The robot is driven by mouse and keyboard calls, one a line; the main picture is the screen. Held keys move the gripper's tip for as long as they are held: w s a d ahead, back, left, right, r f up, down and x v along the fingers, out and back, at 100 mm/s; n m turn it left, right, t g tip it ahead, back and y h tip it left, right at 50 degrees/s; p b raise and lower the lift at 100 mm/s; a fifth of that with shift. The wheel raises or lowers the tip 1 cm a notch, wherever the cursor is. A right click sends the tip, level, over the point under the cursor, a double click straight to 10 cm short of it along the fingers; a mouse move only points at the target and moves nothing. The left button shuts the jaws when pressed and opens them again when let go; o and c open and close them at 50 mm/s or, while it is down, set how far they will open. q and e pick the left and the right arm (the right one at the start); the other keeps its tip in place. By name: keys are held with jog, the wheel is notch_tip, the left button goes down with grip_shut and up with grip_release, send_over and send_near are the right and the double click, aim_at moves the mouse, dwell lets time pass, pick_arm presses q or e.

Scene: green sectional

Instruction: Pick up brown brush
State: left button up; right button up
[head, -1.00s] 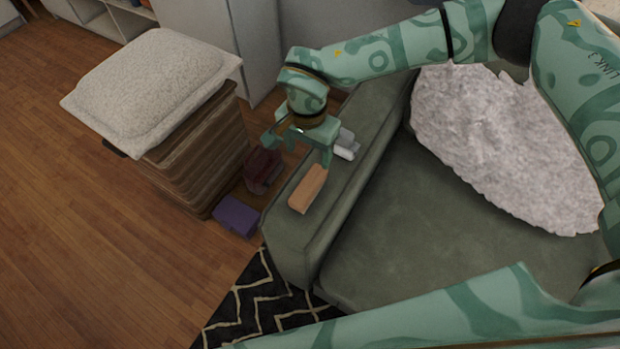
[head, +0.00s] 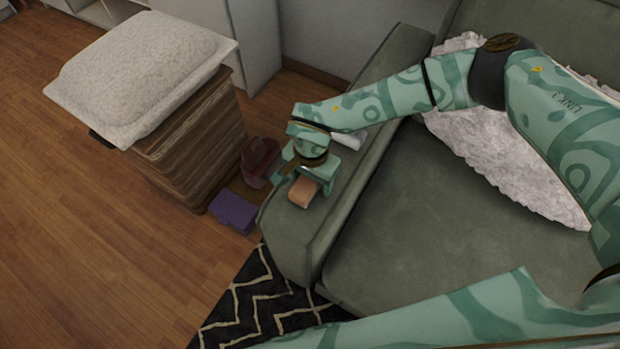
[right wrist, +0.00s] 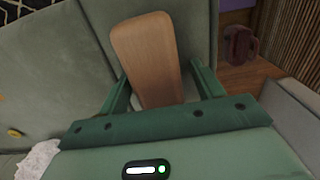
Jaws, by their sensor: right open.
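The brown brush (head: 303,193) lies on the green sofa's armrest (head: 290,225), partly hidden under my right gripper (head: 304,184) in the head view. In the right wrist view the brush (right wrist: 147,50) shows as a smooth, rounded tan-brown block. It lies lengthwise between the two fingers of my right gripper (right wrist: 160,74). The gripper is open, with a finger on either side of the brush. I cannot tell whether the fingers touch it. My left gripper is not in view.
A white object (head: 350,138) lies on the armrest behind my gripper. A dark red object (head: 261,160) and a purple box (head: 234,211) are on the floor between armrest and a wooden stand (head: 190,150) with a pale cushion (head: 145,70).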

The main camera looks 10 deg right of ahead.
jog(key=shift+r, duration=0.2)
jog(key=shift+c, duration=0.6)
jog(key=c, duration=1.1)
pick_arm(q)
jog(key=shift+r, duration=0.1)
pick_arm(e)
jog(key=shift+r, duration=0.1)
